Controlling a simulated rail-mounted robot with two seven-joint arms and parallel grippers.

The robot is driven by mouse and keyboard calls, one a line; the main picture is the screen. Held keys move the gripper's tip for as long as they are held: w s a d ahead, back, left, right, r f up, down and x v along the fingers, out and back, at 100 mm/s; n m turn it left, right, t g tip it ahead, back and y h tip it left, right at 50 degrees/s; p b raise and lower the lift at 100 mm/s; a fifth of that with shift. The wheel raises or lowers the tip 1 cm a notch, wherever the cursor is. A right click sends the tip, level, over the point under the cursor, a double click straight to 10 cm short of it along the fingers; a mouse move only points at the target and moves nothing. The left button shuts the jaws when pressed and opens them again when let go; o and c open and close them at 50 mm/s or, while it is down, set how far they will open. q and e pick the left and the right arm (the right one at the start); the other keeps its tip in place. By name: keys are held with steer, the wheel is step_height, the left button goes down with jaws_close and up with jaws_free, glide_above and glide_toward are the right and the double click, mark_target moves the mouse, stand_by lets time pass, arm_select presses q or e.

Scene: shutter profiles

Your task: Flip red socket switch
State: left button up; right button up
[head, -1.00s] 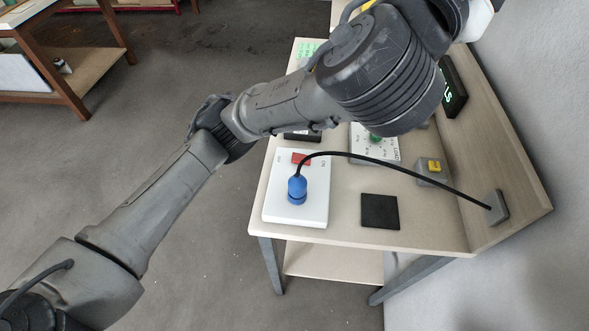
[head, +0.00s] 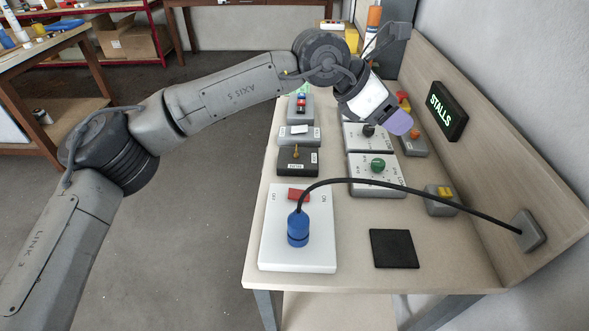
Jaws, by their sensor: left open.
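The red socket switch (head: 299,195) sits on a white socket plate (head: 318,251) at the near left of the bench, with lettering at either side. A blue plug (head: 298,230) stands in the plate just in front of the switch, and its black cable (head: 408,188) arches right to a grey wall box (head: 528,231). My left gripper (head: 400,122), with a purple tip, is over the back right of the bench, well behind and to the right of the switch. It is open and appears empty; its fingers are partly hidden. My right gripper is not in view.
A yellow-switch box (head: 441,200) and black pad (head: 394,249) lie right. A "STALLS" sign (head: 446,110) is on the back panel.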

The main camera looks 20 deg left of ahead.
arm_select(q)
steer(key=a+f+g+y, duration=0.2)
steer(key=a+f+y, duration=0.2)
steer(key=a, duration=0.2)
steer(key=m+g+y, duration=0.1)
steer(key=g+y, duration=0.2)
steer(key=y, duration=0.3)
glide_toward(306, 195)
steer(key=f+b, duration=0.2)
steer(key=f, duration=0.2)
steer(key=f+b, duration=0.3)
steer(key=f, duration=0.1)
steer(key=shift+a+f, duration=0.15)
steer(key=shift+a, duration=0.05)
steer(key=shift+c, duration=0.2)
